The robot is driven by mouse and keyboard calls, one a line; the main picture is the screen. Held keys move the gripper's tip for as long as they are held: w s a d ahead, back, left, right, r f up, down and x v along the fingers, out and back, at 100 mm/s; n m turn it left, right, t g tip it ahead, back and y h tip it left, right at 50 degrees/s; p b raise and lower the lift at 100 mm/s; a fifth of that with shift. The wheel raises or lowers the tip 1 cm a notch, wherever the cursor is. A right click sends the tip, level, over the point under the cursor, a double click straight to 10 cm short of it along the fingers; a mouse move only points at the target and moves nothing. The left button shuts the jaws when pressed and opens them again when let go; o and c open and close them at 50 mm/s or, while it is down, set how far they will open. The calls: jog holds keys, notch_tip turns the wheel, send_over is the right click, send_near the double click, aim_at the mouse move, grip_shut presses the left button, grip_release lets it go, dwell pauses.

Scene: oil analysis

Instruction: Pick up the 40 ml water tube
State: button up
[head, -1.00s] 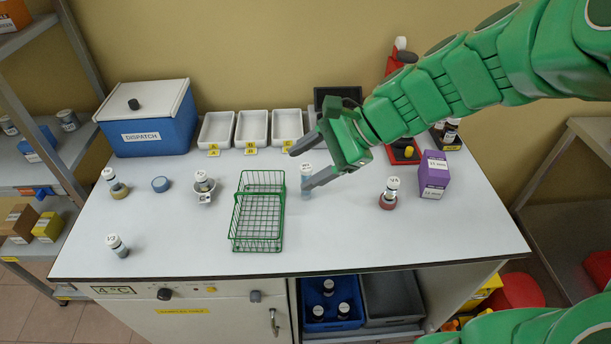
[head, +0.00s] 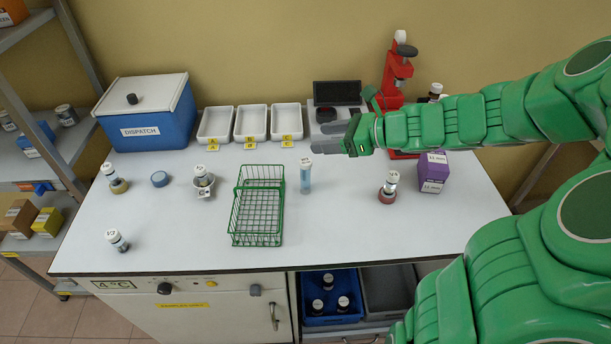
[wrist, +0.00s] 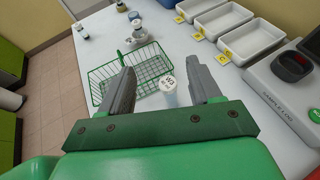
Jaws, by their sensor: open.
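A clear tube (head: 306,179) with a white labelled cap stands upright on the white bench, just right of the green wire basket. It also shows in the wrist view (wrist: 170,90), between and beyond my fingers; its small label is hard to read. My gripper (head: 318,138) is open and empty. In the head view it is behind and slightly right of the tube, apart from it. In the wrist view both grey fingers (wrist: 160,72) are spread, with the tube's cap showing in the gap.
The green wire basket (head: 257,204) stands close left of the tube. White trays (head: 251,123), a grey instrument (head: 337,101) and a red press (head: 397,75) stand behind.

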aim_at(310, 168)
notch_tip(310, 168, down, 9)
jog(key=shift+f, duration=0.2)
jog(key=shift+f+x, duration=0.2)
jog(key=shift+x, duration=3.75)
jog(key=shift+d, duration=0.15)
jog(key=shift+c, duration=0.3)
jog(key=c, duration=1)
